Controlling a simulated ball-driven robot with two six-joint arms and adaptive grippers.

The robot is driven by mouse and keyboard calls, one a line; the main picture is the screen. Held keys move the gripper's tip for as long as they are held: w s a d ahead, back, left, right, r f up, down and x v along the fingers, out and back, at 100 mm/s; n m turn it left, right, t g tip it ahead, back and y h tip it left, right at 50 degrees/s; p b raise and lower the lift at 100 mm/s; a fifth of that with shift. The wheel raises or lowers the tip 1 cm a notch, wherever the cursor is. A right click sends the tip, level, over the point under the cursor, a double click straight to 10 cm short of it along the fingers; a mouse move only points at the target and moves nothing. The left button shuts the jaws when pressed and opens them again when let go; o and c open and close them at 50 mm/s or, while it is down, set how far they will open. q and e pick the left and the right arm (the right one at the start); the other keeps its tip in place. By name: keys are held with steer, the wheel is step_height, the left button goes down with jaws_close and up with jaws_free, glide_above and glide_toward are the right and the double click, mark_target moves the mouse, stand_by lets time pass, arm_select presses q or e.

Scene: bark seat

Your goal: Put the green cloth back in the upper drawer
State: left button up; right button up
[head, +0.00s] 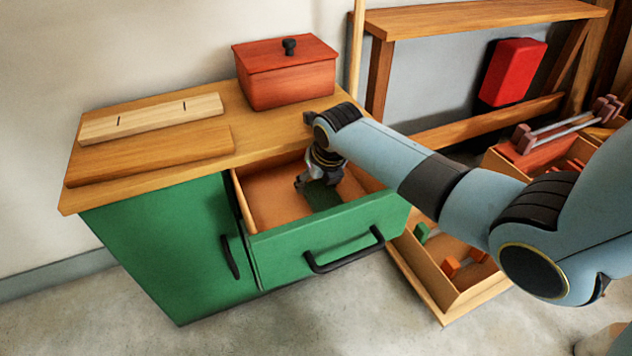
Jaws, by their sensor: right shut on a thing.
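The upper drawer (327,242) is pulled out of the green cabinet and shows its wooden inside. The green cloth (321,196) is inside the drawer, toward its right half, below my right gripper. My right gripper (318,184) reaches down into the open drawer and is shut on the cloth. The wrist hides part of the cloth, and I cannot tell whether the cloth touches the drawer floor. My left gripper is not in view.
The wooden cabinet top (270,140) holds a lidded red box (287,80) and wooden boards (150,155). A lower wooden drawer or tray (440,285) with coloured pieces lies right of the upper drawer. A red case (513,72) hangs behind. Floor in front is clear.

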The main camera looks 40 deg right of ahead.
mark_target(326, 197)
steer(key=shift+f, duration=0.15)
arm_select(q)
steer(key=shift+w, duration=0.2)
arm_select(e)
steer(key=o, duration=1)
steer(key=shift+o, duration=0.2)
arm_select(q)
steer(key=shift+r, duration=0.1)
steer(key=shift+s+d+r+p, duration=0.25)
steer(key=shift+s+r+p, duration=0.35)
steer(key=shift+p, duration=0.3)
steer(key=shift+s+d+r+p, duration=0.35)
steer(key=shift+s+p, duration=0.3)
steer(key=shift+p, duration=0.3)
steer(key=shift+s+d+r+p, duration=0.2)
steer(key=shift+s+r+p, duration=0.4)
steer(key=shift+p, duration=0.3)
arm_select(e)
steer(key=v, duration=1.2)
steer(key=shift+r, duration=0.25)
